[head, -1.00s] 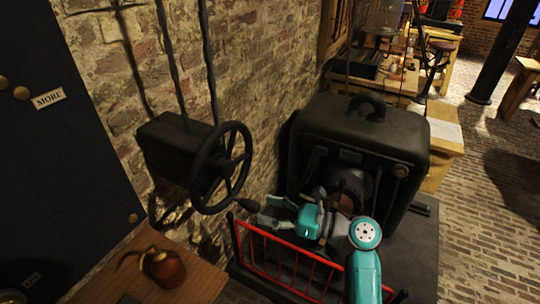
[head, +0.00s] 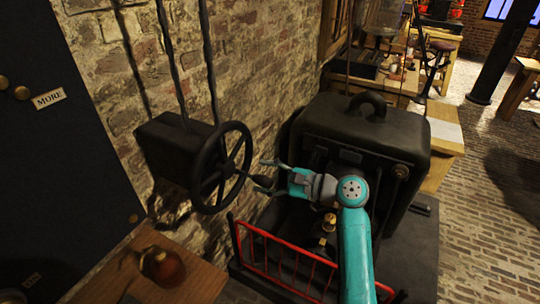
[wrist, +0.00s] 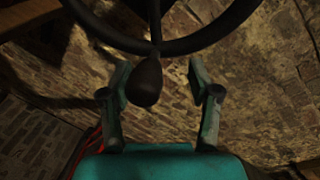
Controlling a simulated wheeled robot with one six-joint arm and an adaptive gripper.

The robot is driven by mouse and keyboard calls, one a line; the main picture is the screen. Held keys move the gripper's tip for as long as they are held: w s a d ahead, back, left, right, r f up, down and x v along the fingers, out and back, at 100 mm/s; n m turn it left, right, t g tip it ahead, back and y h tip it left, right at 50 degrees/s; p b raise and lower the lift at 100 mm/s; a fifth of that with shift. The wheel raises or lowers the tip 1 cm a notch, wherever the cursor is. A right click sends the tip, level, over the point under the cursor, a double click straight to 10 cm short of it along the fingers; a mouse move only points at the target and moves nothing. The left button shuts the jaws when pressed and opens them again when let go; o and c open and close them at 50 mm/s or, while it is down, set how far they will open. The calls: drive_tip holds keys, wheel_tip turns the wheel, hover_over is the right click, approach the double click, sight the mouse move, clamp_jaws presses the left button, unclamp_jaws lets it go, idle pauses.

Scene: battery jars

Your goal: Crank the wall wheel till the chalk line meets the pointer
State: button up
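The dark wall wheel (head: 227,167) is mounted beside a black box (head: 175,150) on the brick wall in the head view. Its rim (wrist: 190,43) and a spoke cross the top of the wrist view. The wheel's dark bulb-shaped handle (wrist: 147,82) points toward my gripper. My teal gripper (head: 262,176) is right of the wheel, fingers apart and facing it. In the wrist view the handle sits between the open fingertips (wrist: 158,75), nearer the left one, with gaps showing on both sides. I cannot make out a chalk line or a pointer.
A low red railing (head: 285,262) stands below my arm. A large black machine (head: 365,125) is behind and right of my gripper. A wooden table (head: 190,290) with a small reddish-brown vessel (head: 163,267) is at lower left. Brick floor is open at right.

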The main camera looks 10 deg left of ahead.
sight(253, 152)
drive_tip(key=r+n, duration=0.1)
drive_tip(key=w+r+n, duration=0.1)
drive_tip(key=w+r+n+t, duration=0.1)
drive_tip(key=r+n, duration=0.1)
drive_tip(key=shift+d+h, duration=0.3)
drive_tip(key=shift+d, duration=0.05)
drive_tip(key=shift+w+r+n, duration=0.1)
drive_tip(key=shift+r+n, duration=0.65)
drive_tip(key=shift+n, duration=0.05)
drive_tip(key=shift+d, duration=0.1)
drive_tip(key=v, duration=1.2)
drive_tip(key=shift+d, duration=0.2)
idle(0.4)
